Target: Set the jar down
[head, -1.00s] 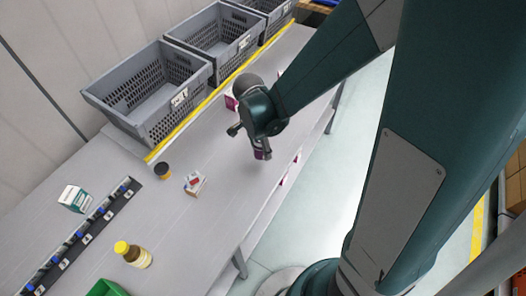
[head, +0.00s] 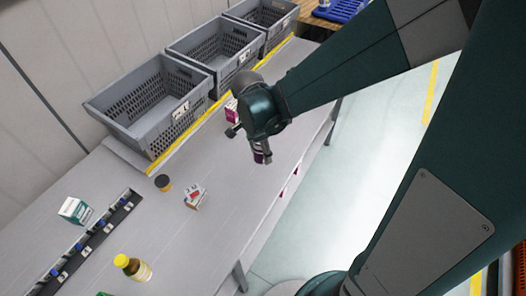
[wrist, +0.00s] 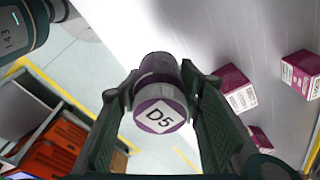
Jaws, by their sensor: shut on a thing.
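The jar (wrist: 160,112) is purple with a white label reading D5 on the end that faces the wrist camera. My gripper (wrist: 158,95) is shut on it, with one finger on each side. In the head view my gripper (head: 262,150) is over the right part of the grey table (head: 225,215), near its front edge. Only a small dark purple part of the jar (head: 261,156) shows there. I cannot tell whether the jar touches the table.
Purple-and-white boxes (wrist: 237,88) stand on the table beside my gripper. Grey crates (head: 150,105) line the back behind a yellow strip.

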